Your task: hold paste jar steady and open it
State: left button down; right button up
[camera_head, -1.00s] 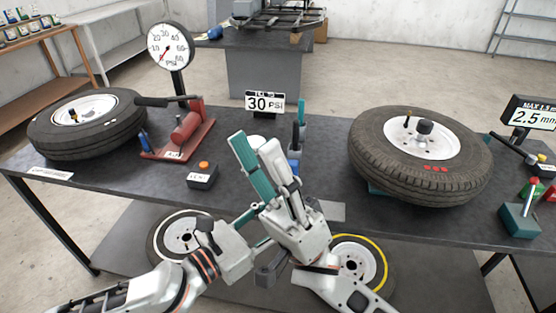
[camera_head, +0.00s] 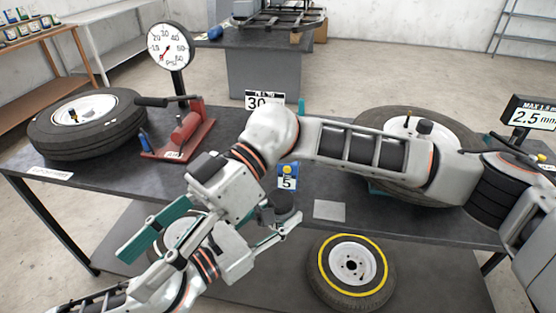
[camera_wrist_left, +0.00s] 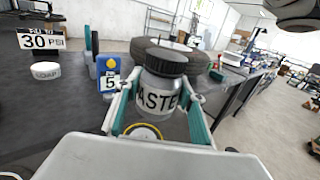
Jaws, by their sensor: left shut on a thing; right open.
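The paste jar, with a black lid (camera_head: 283,204) and a white label reading "ASTE" in the left wrist view (camera_wrist_left: 158,99), is upright in front of the table edge. My left gripper (camera_head: 276,222) is shut on the jar's body, a teal-padded finger on either side, in the left wrist view (camera_wrist_left: 160,112). The lid is on the jar. My right gripper (camera_head: 150,236) is open and empty, to the left of the jar and apart from it, its teal fingers pointing down-left. My right arm crosses above the table behind the jar.
A blue bottle marked 5 (camera_head: 287,177) stands on the table just behind the jar. A tyre (camera_head: 90,120), a red tool (camera_head: 180,137) and a gauge (camera_head: 168,48) are left. A yellow-ringed wheel (camera_head: 350,268) is below. A white soap piece (camera_wrist_left: 46,70) lies farther back.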

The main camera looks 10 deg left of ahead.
jog(key=w+f+t+h, duration=0.2)
jog(key=w+f+t, duration=0.1)
jog(key=w, duration=0.1)
notch_tip(320, 180, up, 2)
jog(key=m+t+h, duration=0.6)
jog(key=m+t, duration=0.1)
jog(key=t, duration=0.2)
send_over(278, 197)
jog(key=shift+s+a+r, duration=0.1)
jog(key=shift+s+r, duration=0.1)
jog(key=shift+w+f, duration=0.1)
jog(key=shift+f+h, duration=0.3)
jog(key=shift+f, duration=3.5)
